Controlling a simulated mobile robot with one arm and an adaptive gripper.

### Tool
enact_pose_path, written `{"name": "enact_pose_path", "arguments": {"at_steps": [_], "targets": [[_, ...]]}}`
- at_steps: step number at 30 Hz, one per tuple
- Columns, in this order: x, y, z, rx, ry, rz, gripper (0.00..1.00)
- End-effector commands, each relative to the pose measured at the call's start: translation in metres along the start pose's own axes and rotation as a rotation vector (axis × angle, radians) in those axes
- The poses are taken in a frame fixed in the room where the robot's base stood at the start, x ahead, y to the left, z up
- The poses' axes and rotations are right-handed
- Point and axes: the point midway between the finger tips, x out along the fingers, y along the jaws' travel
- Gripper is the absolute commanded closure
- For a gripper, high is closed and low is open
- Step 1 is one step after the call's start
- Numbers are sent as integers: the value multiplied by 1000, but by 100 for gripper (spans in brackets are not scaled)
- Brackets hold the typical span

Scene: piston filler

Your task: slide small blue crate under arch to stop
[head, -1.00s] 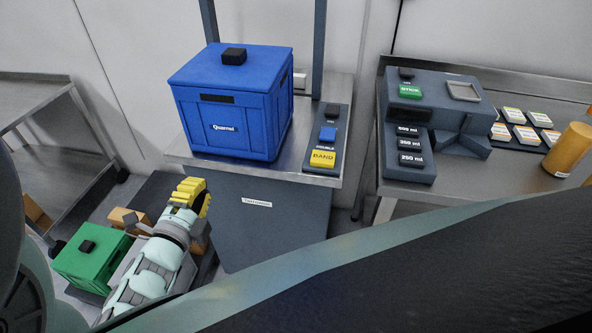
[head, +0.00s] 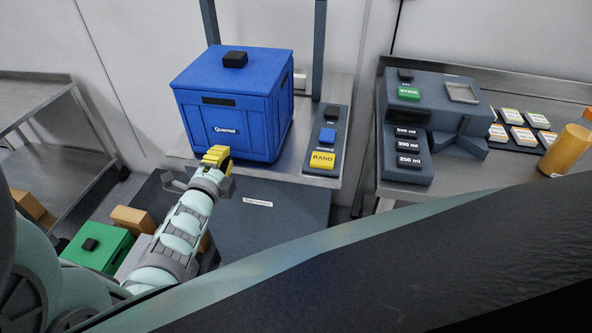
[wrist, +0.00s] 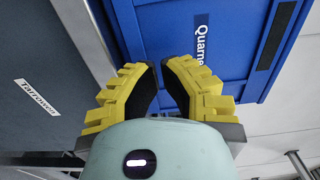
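The blue crate (head: 245,118), with a lid, a black knob and a "Quarnel" label, stands upright on the steel bench top (head: 312,90). Its front face also shows in the wrist view (wrist: 215,62). Two dark posts (head: 319,50), apparently the arch's uprights, rise behind the crate; their top is out of view. I cannot make out the stop. My gripper (head: 215,156) is at the crate's lower front left edge, its yellow fingers pointing at the crate. In the wrist view the fingers (wrist: 160,64) have a narrow empty gap between them. I cannot tell whether they touch the crate.
A button panel with a yellow "BAND" button (head: 322,160) is right of the crate. A dark machine (head: 432,120), label cards and an orange bottle (head: 568,148) stand on the right bench. A green crate (head: 97,247) and brown boxes are low on the left.

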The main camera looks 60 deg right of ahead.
Motion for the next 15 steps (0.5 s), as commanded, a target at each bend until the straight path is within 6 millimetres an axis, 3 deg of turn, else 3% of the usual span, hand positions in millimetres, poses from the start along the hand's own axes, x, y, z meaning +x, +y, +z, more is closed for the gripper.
{"name": "enact_pose_path", "arguments": {"at_steps": [6,15], "targets": [[19,-1,-2,0,4,0,100],[27,0,-2,-1,5,0,100]]}}
